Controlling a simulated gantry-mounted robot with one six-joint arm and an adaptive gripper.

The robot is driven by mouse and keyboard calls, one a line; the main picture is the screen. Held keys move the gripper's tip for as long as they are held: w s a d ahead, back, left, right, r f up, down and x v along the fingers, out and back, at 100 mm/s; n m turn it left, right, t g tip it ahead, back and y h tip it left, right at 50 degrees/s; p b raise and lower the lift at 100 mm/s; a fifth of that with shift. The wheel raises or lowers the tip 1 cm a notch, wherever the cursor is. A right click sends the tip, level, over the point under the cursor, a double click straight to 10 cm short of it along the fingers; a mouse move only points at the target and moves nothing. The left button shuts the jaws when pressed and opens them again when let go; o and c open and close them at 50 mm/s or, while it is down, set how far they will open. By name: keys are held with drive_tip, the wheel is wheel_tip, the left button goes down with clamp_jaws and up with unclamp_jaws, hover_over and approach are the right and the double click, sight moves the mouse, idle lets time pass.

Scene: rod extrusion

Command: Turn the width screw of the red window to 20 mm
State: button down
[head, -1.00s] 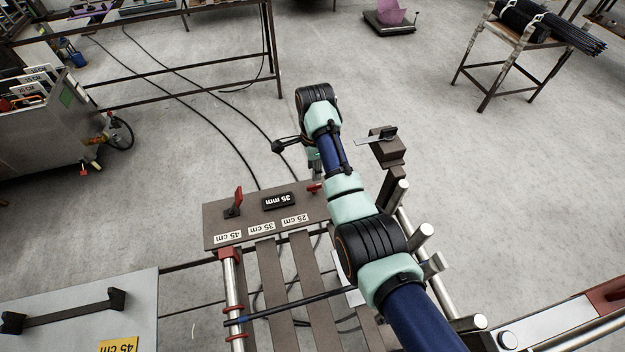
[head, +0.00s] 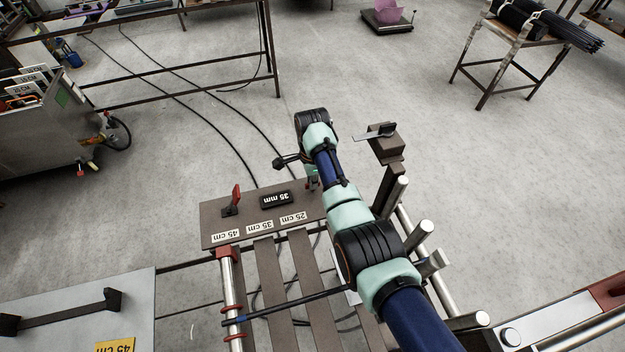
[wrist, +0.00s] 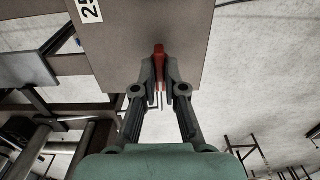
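My gripper (wrist: 159,72) is at the right end of a brown plate (wrist: 122,62), which also shows in the head view (head: 215,226). In the wrist view its two fingers are close together, one on each side of a red handle (wrist: 159,52) that fills the gap between the tips. In the head view my arm hides most of this handle. A black display (head: 275,199) on the plate reads 35 mm, upside down in the picture. A second red handle (head: 236,194) stands upright left of the display.
Labels for 45, 35 and 25 cm (head: 260,226) lie along the plate's near edge. A brown post with a black lever (head: 384,140) stands right of my arm. A dark rod (head: 290,303) crosses the slats. Open floor lies beyond the plate.

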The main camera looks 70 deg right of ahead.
idle(0.4)
drive_tip(key=n+p, duration=0.1)
drive_tip(key=n, duration=0.2)
drive_tip(key=shift+r+p, duration=0.15)
drive_tip(key=shift+p, duration=0.15)
drive_tip(key=n+p, duration=0.1)
drive_tip(key=n, duration=0.2)
drive_tip(key=shift+n, duration=0.3)
drive_tip(key=n, duration=0.3)
drive_tip(key=shift+n+p, duration=0.3)
drive_tip(key=shift+p, duration=0.05)
drive_tip(key=n, duration=0.3)
drive_tip(key=shift+n, duration=0.4)
drive_tip(key=n+p, duration=0.1)
drive_tip(key=n, duration=1.1)
drive_tip(key=shift+n, duration=0.3)
